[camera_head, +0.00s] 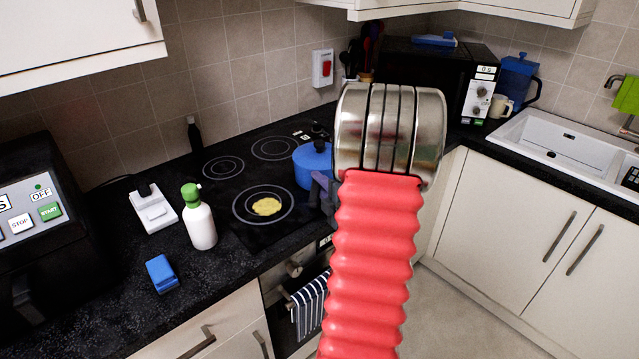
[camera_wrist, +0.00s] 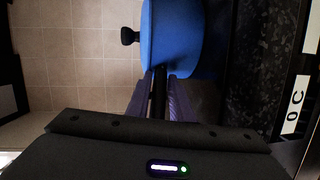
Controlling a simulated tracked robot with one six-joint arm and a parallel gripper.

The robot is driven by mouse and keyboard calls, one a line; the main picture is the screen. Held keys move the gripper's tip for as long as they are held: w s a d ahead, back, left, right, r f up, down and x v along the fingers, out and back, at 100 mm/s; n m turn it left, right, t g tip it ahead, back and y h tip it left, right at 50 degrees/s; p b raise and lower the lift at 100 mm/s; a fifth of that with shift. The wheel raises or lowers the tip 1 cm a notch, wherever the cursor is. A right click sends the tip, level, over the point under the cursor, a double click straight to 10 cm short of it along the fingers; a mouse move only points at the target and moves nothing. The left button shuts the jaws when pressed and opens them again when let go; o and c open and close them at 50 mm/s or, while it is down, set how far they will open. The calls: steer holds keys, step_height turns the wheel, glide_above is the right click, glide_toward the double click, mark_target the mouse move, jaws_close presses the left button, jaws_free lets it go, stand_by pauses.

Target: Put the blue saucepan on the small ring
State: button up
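The blue saucepan (camera_head: 311,168), with a blue lid and dark knob, is at the right side of the black hob. It also shows in the wrist view (camera_wrist: 176,40), its dark handle between my purple fingers. My gripper (camera_wrist: 156,88) looks shut on that handle. In the head view only part of my gripper (camera_head: 323,190) shows, beside the pan, behind my red arm. A small ring (camera_head: 223,167) is bare at the hob's back left. The hob area under the pan is hidden, and I cannot tell whether the pan touches it.
Yellow food (camera_head: 267,206) lies on the large front-left ring. Another bare ring (camera_head: 275,148) is at the back. A dark bottle (camera_head: 194,135) stands behind the hob's left edge, and a white bottle with a green top (camera_head: 199,220) at its left. A microwave (camera_head: 450,85) stands to the right.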

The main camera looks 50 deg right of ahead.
steer(key=o, duration=0.3)
steer(key=shift+r, duration=0.1)
steer(key=v, duration=1.2)
stand_by(0.9)
